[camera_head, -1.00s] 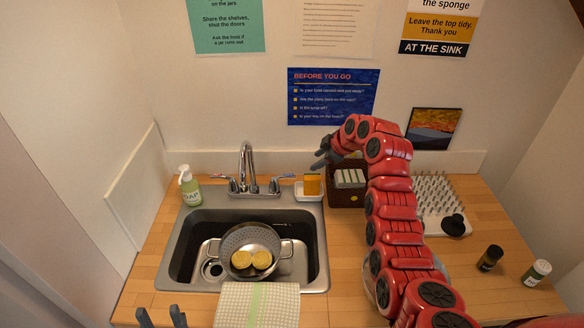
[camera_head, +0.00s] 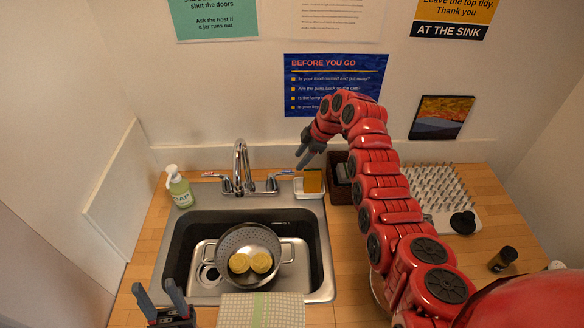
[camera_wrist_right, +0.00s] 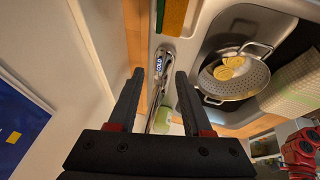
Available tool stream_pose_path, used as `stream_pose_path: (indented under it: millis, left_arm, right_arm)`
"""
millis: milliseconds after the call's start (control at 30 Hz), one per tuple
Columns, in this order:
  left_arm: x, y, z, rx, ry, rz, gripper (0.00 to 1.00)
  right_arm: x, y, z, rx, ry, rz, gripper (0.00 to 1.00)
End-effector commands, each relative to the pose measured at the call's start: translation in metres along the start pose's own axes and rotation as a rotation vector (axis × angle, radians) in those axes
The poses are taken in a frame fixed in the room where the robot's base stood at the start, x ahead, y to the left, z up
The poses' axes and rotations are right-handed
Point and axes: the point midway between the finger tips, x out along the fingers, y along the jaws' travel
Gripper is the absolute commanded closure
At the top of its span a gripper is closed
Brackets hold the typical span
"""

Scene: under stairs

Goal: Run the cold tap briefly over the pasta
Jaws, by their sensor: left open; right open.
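Two yellow pasta nests (camera_head: 239,263) lie in a grey perforated colander (camera_head: 246,239) inside the sink; both show in the right wrist view. The chrome tap (camera_head: 240,160) stands behind the basin, its spout over the sink. Its right-hand handle (camera_head: 279,177) bears the blue cold label (camera_wrist_right: 158,65), readable in the right wrist view. My right gripper (camera_head: 304,160) is open and empty, above and just right of that handle; in the wrist view the handle appears between its fingers, contact unclear. My left gripper (camera_head: 160,294) is open and empty at the lower left, before the sink.
A yellow-orange sponge (camera_head: 312,180) in a white dish sits right of the cold handle, close to my right gripper. A soap bottle (camera_head: 178,187) stands left of the tap. A checked cloth (camera_head: 262,310) hangs at the sink's front. A dark basket (camera_head: 341,187) and spiked drying rack (camera_head: 437,190) are right.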

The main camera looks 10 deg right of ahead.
Motion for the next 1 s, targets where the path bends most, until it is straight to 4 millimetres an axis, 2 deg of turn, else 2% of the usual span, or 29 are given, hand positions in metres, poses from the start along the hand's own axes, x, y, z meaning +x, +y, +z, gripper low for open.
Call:
stream_pose_path:
  millis: [100, 267, 400, 600, 900, 1000]
  left_arm:
    - [-0.002, 0.0, 0.0, 0.0, 0.0, 0.0, 0.5]
    - [-0.01, 0.001, 0.002, 0.0, -0.001, 0.0, 0.5]
    - [-0.028, 0.001, 0.005, 0.0, -0.001, 0.0, 0.5]
    - [-0.034, 0.002, 0.006, 0.0, -0.001, 0.0, 0.5]
    - [-0.034, 0.002, 0.006, 0.0, -0.001, 0.0, 0.5]
    - [-0.034, 0.002, 0.006, 0.0, 0.0, 0.0, 0.5]
  right_arm:
    - [0.024, -0.001, 0.001, 0.001, -0.002, -0.004, 0.5]
    - [0.049, -0.002, 0.002, 0.0, -0.003, -0.004, 0.5]
    - [0.066, 0.0, 0.003, 0.0, -0.003, 0.0, 0.5]
    - [0.074, 0.0, 0.002, 0.001, -0.002, 0.002, 0.5]
    - [0.074, 0.001, 0.001, 0.002, -0.002, 0.003, 0.5]
    - [0.074, 0.001, 0.001, 0.002, -0.002, 0.003, 0.68]
